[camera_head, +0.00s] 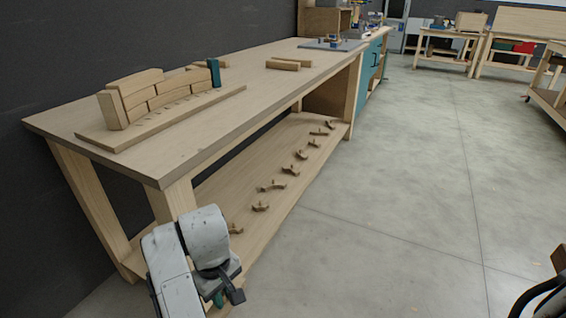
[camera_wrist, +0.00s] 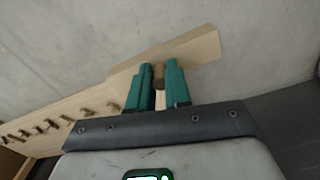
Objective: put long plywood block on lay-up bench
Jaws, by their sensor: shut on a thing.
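My gripper's teal fingers (camera_wrist: 159,85) are shut on a brown wooden piece (camera_wrist: 158,76), seen between them in the wrist view. Only its narrow end shows, so its length is hidden; it appears to be the long plywood block. In the head view my gripper (camera_head: 222,294) is low at the picture's bottom, beside the near end of a long wooden bench (camera_head: 150,164), below its top. The held piece is not clear there. The bench, likely the lay-up bench, carries a curved row of wooden blocks (camera_head: 150,95) on a board, with a teal piece (camera_head: 213,72) at its far end.
The bench's lower shelf (camera_head: 268,190) holds several small wooden pieces. Pale wood (camera_wrist: 195,48) lies behind the fingers in the wrist view. Two wooden strips (camera_head: 288,64) lie farther along the benchtop; its near right part is bare. Grey floor is open at right.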

